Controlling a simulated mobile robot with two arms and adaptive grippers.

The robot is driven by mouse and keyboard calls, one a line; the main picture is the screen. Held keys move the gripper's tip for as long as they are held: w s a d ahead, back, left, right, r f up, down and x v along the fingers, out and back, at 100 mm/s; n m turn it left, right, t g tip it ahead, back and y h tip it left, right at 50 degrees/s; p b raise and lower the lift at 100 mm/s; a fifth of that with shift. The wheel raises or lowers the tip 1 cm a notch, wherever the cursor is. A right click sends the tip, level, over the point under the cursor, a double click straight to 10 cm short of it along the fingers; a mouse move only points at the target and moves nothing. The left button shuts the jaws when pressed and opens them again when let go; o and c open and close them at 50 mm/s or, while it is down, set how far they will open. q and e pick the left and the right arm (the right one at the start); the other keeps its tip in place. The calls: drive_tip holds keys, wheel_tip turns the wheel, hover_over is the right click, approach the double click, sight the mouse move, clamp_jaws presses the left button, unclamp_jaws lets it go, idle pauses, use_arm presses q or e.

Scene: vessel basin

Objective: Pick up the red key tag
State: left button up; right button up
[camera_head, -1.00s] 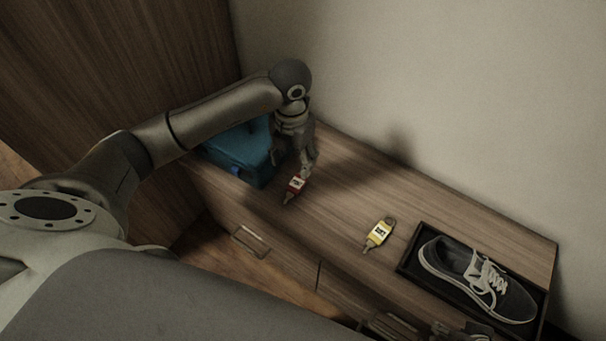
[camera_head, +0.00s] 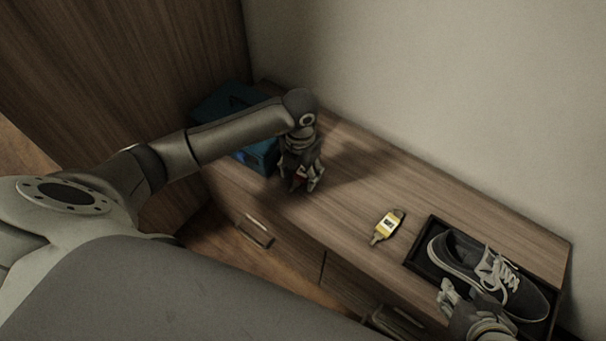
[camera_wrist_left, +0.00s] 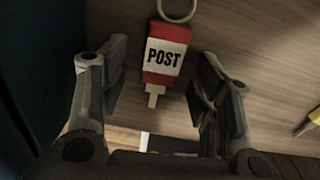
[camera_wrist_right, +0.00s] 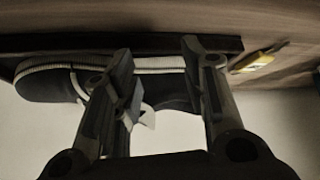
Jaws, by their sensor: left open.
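The red key tag (camera_wrist_left: 165,62) has a white label reading "POST", a metal ring and a key. It lies on the wooden cabinet top. My left gripper (camera_wrist_left: 160,85) is open above it, with the tag between and slightly beyond the fingers. In the head view my left gripper (camera_head: 302,186) largely hides the red tag (camera_head: 299,174). My right gripper (camera_head: 447,290) is at the shoe tray's near edge; the right wrist view shows its fingers (camera_wrist_right: 160,75) spread, with the shoe beyond them.
A yellow key tag (camera_head: 388,226) lies right of the red one. A dark tray (camera_head: 420,262) holds a grey sneaker (camera_head: 480,262). A wall runs behind. The cabinet top between the tags is clear.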

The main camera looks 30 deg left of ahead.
sight(301, 175)
use_arm(q)
drive_tip(key=shift+c, duration=0.2)
drive_tip(key=c, duration=1)
drive_tip(key=shift+r, duration=0.35)
use_arm(e)
drive_tip(key=shift+s+d+f, duration=0.1)
drive_tip(key=shift+s+d, duration=0.05)
drive_tip(key=shift+s, duration=0.25)
use_arm(q)
wheel_tip(301, 175, up, 2)
drive_tip(key=shift+r+p, duration=0.2)
drive_tip(key=shift+p, duration=0.4)
drive_tip(key=s+r+p, duration=0.1)
drive_tip(key=s+r, duration=0.1)
drive_tip(key=r, duration=0.1)
drive_tip(key=shift+s, duration=0.1)
use_arm(e)
drive_tip(key=s+f+g, duration=0.1)
drive_tip(key=s+d+f+g+p, duration=0.1)
drive_tip(key=s, duration=0.1)
drive_tip(key=s+f+g+h+p, duration=0.1)
drive_tip(key=s, duration=0.1)
drive_tip(key=shift+d+g, duration=0.3)
drive_tip(key=shift+g, duration=0.1)
use_arm(q)
drive_tip(key=s+r, duration=0.7)
drive_tip(key=s, duration=0.4)
drive_tip(key=shift+s, duration=0.4)
